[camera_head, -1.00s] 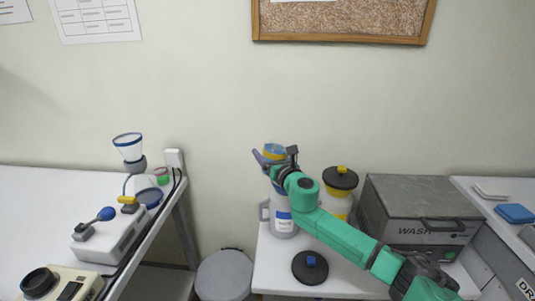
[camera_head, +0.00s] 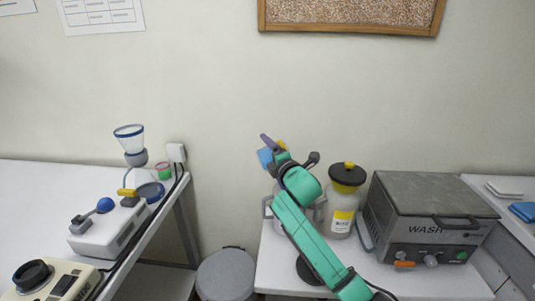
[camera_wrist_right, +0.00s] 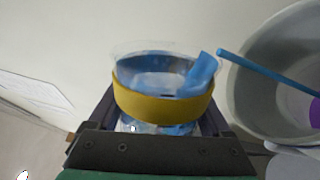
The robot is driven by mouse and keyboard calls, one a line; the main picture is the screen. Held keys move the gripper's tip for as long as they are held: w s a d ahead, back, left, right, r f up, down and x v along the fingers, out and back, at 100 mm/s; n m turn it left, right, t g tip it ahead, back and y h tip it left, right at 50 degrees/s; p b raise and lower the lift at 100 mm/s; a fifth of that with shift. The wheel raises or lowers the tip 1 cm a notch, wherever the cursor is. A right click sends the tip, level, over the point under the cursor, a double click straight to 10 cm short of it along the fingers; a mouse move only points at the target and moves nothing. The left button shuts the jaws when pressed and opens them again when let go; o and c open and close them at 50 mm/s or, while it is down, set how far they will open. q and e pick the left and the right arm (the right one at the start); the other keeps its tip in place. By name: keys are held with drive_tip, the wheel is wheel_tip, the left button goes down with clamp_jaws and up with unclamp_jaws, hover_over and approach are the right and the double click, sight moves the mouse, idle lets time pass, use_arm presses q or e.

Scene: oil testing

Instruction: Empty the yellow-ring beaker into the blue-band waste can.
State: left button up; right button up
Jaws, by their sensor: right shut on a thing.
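The yellow-ring beaker (camera_head: 265,158) is raised and looks tilted above the waste can in the head view. My right gripper (camera_head: 281,160) is shut on it. In the wrist view the beaker's yellow ring (camera_wrist_right: 162,104) sits between my dark fingers (camera_wrist_right: 160,118), with blue matter inside. A straight blue streak (camera_wrist_right: 265,70) runs from near its rim across a wide grey round opening (camera_wrist_right: 245,75); I cannot tell whether it is liquid or a rod. The waste can (camera_head: 271,224) stands on the table, its band largely hidden behind my arm. My left gripper is out of view.
A dark lid (camera_head: 304,270) lies partly hidden under my arm. A grey bin (camera_head: 225,276) stands between the tables.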

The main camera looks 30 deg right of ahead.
drive_tip(key=r+m+p, duration=0.1)
drive_tip(key=m+p, duration=0.1)
drive_tip(key=d+r+m+p, duration=0.1)
drive_tip(key=m+p, duration=0.1)
drive_tip(key=d+r+m+p, duration=0.1)
drive_tip(key=m+p, duration=0.1)
drive_tip(key=shift+s+d+m, duration=0.15)
drive_tip(key=shift+m, duration=0.25)
idle(0.5)
drive_tip(key=shift+f, duration=0.1)
idle(1.6)
wheel_tip(320, 180, up, 7)
drive_tip(key=n+p, duration=0.8)
drive_tip(key=n, duration=1.4)
drive_tip(key=shift+f+p, duration=0.2)
drive_tip(key=shift+p, duration=0.1)
